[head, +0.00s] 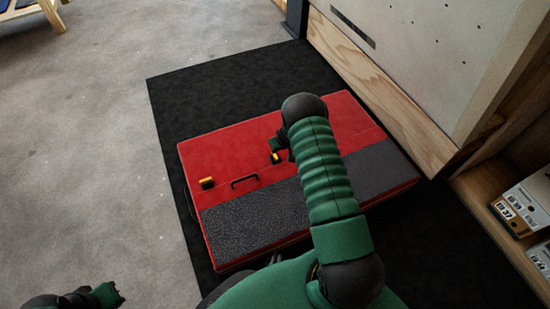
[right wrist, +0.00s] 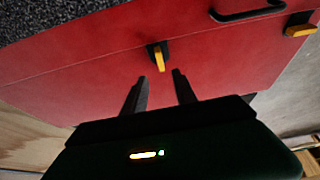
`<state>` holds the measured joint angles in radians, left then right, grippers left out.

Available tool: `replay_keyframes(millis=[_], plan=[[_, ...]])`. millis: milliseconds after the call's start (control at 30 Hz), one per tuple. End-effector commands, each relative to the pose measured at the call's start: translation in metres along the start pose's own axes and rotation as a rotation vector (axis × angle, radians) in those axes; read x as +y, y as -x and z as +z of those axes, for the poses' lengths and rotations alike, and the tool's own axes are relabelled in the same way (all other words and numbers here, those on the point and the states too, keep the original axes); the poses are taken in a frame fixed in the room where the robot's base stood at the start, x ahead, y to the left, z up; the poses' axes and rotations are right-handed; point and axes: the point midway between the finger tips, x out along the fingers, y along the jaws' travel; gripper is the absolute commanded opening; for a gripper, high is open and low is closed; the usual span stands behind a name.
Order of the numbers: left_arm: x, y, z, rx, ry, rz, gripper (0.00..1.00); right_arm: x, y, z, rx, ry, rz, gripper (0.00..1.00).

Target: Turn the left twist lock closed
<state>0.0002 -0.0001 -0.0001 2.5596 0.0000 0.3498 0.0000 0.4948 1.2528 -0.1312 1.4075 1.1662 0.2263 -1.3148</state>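A red pad (head: 235,149) with a black front strip lies on the dark mat. The left twist lock (head: 208,183), yellow on black, sits on the pad's seam; it also shows at the right edge of the right wrist view (right wrist: 300,31). A second yellow lock (head: 276,157) is further right; in the right wrist view (right wrist: 159,58) its tab points toward my gripper. My right gripper (right wrist: 161,88) is open and empty, its fingertips just short of this second lock. My left gripper (head: 107,294) is low at the left, away from the pad; its fingers are unclear.
A black carry handle (head: 244,181) lies between the two locks. A wooden-edged wall panel (head: 385,85) stands behind the pad, and a shelf with boxes (head: 525,206) is at the right. The grey floor (head: 100,170) at the left is clear.

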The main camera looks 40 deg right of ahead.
Motion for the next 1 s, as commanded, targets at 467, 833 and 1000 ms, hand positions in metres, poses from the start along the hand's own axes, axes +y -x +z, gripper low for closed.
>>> replay_keyframes(millis=[467, 833, 1000], plan=[[0.0, -0.063, 0.015, -0.001, 0.0, 0.0, 0.0, -0.001, -0.1, 0.001, 0.001, 0.002, 0.001, 0.34], [0.0, -0.062, 0.015, 0.0, 0.0, 0.0, 0.0, -0.001, -0.1, 0.0, 0.001, 0.001, 0.0, 0.24], [0.0, -0.062, 0.015, -0.001, 0.0, 0.0, 0.0, -0.001, -0.1, 0.0, 0.001, 0.0, 0.0, 0.02]])
